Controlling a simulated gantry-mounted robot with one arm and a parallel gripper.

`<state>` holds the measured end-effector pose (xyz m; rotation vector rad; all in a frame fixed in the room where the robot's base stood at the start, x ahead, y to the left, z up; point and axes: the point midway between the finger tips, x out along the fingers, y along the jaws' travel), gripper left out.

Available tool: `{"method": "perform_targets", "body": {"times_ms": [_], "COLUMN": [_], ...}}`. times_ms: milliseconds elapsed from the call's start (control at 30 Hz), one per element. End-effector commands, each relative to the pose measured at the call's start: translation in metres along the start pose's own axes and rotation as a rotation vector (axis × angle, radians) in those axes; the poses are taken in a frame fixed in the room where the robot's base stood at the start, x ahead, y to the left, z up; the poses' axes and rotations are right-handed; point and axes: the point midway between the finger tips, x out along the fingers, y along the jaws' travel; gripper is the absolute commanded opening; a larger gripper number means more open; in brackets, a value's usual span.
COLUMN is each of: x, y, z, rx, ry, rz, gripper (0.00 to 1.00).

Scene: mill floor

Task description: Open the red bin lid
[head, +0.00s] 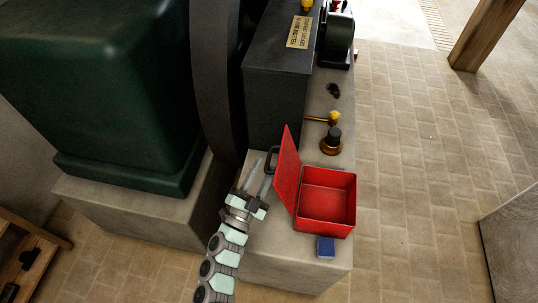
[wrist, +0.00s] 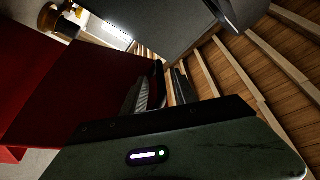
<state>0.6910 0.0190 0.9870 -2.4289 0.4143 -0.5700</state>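The red bin (head: 327,205) stands on the stone ledge, and its inside shows empty. Its red lid (head: 287,172) stands raised at the bin's left side, leaning a little left. A dark loop handle (head: 272,158) shows at the lid's outer side. My gripper (head: 262,174) is just left of the lid, by the handle, with its fingers apart. Whether a finger touches the lid or handle I cannot tell.
A small blue block (head: 326,247) sits in front of the bin. A brass and black knob (head: 331,142) and a yellow-tipped lever (head: 333,117) are behind it. A dark machine housing (head: 278,105) and wheel stand close behind my gripper. Open tiled floor lies right.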

Motion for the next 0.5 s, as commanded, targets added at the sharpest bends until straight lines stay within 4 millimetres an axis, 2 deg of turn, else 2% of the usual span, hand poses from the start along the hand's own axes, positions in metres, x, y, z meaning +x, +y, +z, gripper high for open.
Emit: {"method": "perform_targets", "body": {"times_ms": [33, 200, 500], "x": [0.011, 0.035, 0.044], "y": [-0.001, -0.001, 0.001], "z": [-0.002, -0.002, -0.001], "rx": [-0.001, 0.001, -0.001], "ry": [0.002, 0.004, 0.001], "rz": [0.0, -0.001, 0.0], "gripper": [0.34, 0.34, 0.34]}}
